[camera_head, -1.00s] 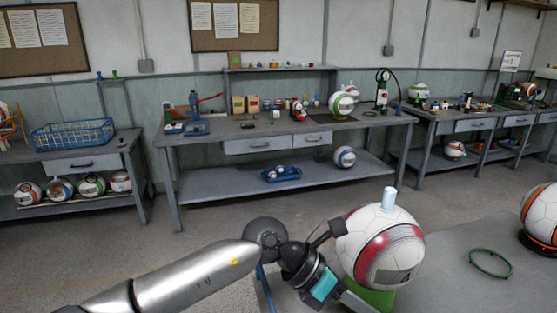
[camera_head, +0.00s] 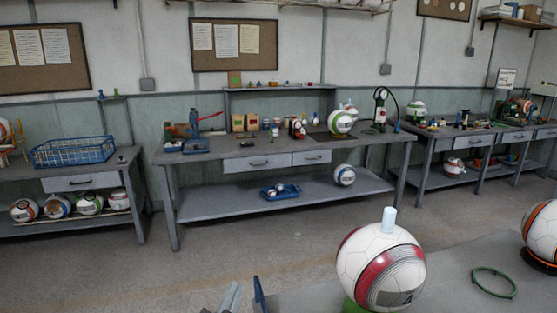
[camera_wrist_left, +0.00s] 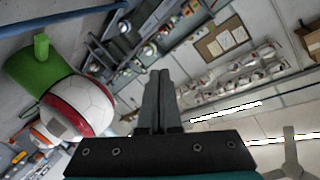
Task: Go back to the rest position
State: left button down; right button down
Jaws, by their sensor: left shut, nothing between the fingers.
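My left gripper (camera_head: 232,296) shows only as grey fingers at the bottom edge of the head view, left of the near ball and apart from it. In the left wrist view its two dark fingers (camera_wrist_left: 158,100) are together and hold nothing. The white and red ball (camera_head: 382,268) sits on a green stand (camera_head: 352,305), with a pale cylinder (camera_head: 388,219) upright on top. The ball (camera_wrist_left: 85,106) and green stand (camera_wrist_left: 38,68) also show at the left of the left wrist view. My right gripper is not in view.
The near grey table (camera_head: 450,262) bears a green ring (camera_head: 494,282) and an orange and white ball (camera_head: 543,235). A blue upright piece (camera_head: 259,294) stands beside the left gripper. A long workbench (camera_head: 225,156) stands farther back, with clear floor before it.

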pick_arm(q)
jog(key=s+a+f+n+g+y, duration=0.1)
jog(key=s+a+f+n+g, duration=0.25)
jog(key=s+f+g, duration=0.6)
jog(key=s+a+f+n+g, duration=0.3)
jog(key=s+a+f, duration=0.3)
jog(key=s, duration=0.8)
notch_tip(320, 180, down, 24)
jog(key=s+d+g, duration=0.1)
jog(key=s, duration=0.2)
jog(key=s+a+f+g, duration=0.1)
jog(key=s+a+f, duration=0.1)
jog(key=s+f, duration=1)
jog(key=shift+s+f, duration=0.35)
jog(key=shift+s, duration=0.85)
jog(key=shift+a+m, duration=0.1)
jog(key=shift+m, duration=0.15)
